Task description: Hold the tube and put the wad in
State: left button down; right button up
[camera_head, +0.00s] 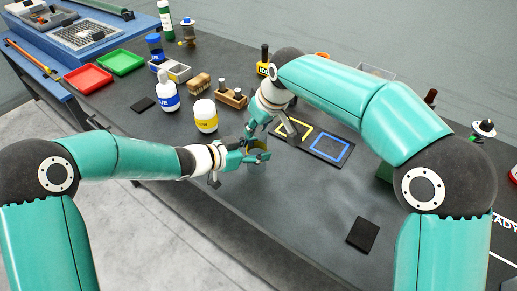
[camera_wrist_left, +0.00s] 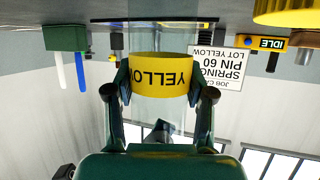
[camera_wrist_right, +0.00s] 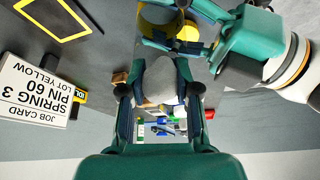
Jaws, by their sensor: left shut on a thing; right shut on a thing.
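My left gripper (camera_head: 258,157) is shut on a clear tube with a yellow band, upright over the dark table. In the left wrist view, upside down, the tube (camera_wrist_left: 160,38) shows its band reading YELLOW between the fingers (camera_wrist_left: 159,88). A dark, greyish shape shows through the tube beyond the band; I cannot tell what it is. My right gripper (camera_head: 252,136) is close beside the tube. In the right wrist view its fingers (camera_wrist_right: 161,100) are shut on a pale grey wad (camera_wrist_right: 161,80), near the tube's yellow band (camera_wrist_right: 157,22). Whether the wad is inside the tube's mouth is unclear.
A black board with a yellow square (camera_head: 293,131) and a blue square (camera_head: 330,148) lies right of the grippers. Yellow-labelled (camera_head: 205,116) and blue-labelled (camera_head: 167,92) bottles stand left. A job card (camera_wrist_right: 35,92) stands nearby. The front right table is mostly clear.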

pick_arm(q)
jog(key=shift+s+d+r, duration=0.15)
jog(key=shift+d+r, duration=0.05)
pick_arm(e)
jog(key=f, duration=0.3)
jog(key=shift+s+d+f, duration=0.15)
jog(key=shift+s+f, duration=0.05)
jog(key=shift+s, duration=0.05)
jog(key=shift+o, duration=1.2)
jog(key=shift+f, duration=0.25)
pick_arm(q)
jog(key=shift+a, duration=0.15)
pick_arm(e)
jog(key=o, duration=0.5)
jog(key=shift+f+g, duration=0.25)
jog(key=shift+g, duration=0.05)
pick_arm(q)
jog(key=shift+w, duration=0.3)
pick_arm(e)
jog(key=o, duration=0.8)
jog(key=shift+a, duration=0.2)
pick_arm(q)
jog(key=shift+f, duration=0.2)
jog(key=shift+c, duration=1.6)
grip_release()
pick_arm(e)
send_near(259, 135)
jog(key=shift+w, duration=0.15)
